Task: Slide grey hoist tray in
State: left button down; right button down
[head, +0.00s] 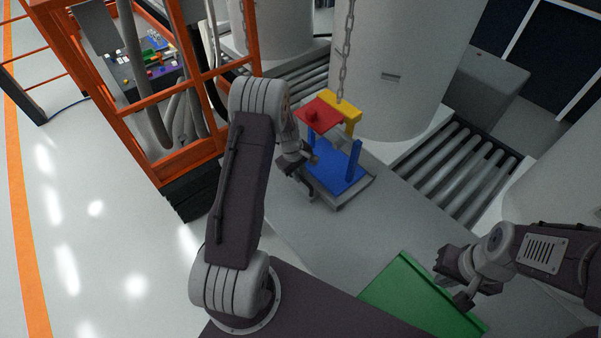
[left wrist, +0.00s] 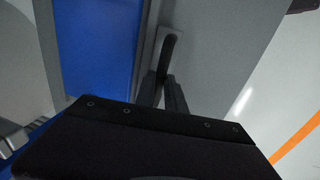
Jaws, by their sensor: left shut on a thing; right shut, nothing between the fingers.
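The grey hoist tray (head: 352,195) lies on the grey worktop and carries a blue block with upright posts (head: 338,172). In the left wrist view the blue surface (left wrist: 100,50) fills the left, beside the tray's grey edge. My left gripper (head: 306,181) is at the tray's near left side. My right gripper (head: 453,289) is shut and empty, over the green panel. The tray's far side is partly hidden by the blue parts.
A chain (head: 345,55) hangs above a yellow bracket (head: 342,105) and red plate (head: 318,113) over the tray. A large white tank (head: 400,70) stands behind, next to a roller conveyor (head: 460,170). An orange frame (head: 160,175) stands left. The green panel (head: 405,290) lies in front.

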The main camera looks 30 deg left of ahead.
pick_arm(q)
jog(key=shift+w+r, duration=0.15)
jog(key=shift+w, duration=0.1)
jog(key=c, duration=1.6)
grip_release()
jog(key=shift+c, duration=0.2)
jog(key=shift+o, duration=1.2)
jog(key=shift+w+d, duration=0.1)
jog(key=shift+d, duration=0.05)
notch_tip(320, 180, up, 9)
jog(key=s, duration=0.1)
jog(key=shift+s+a, duration=0.35)
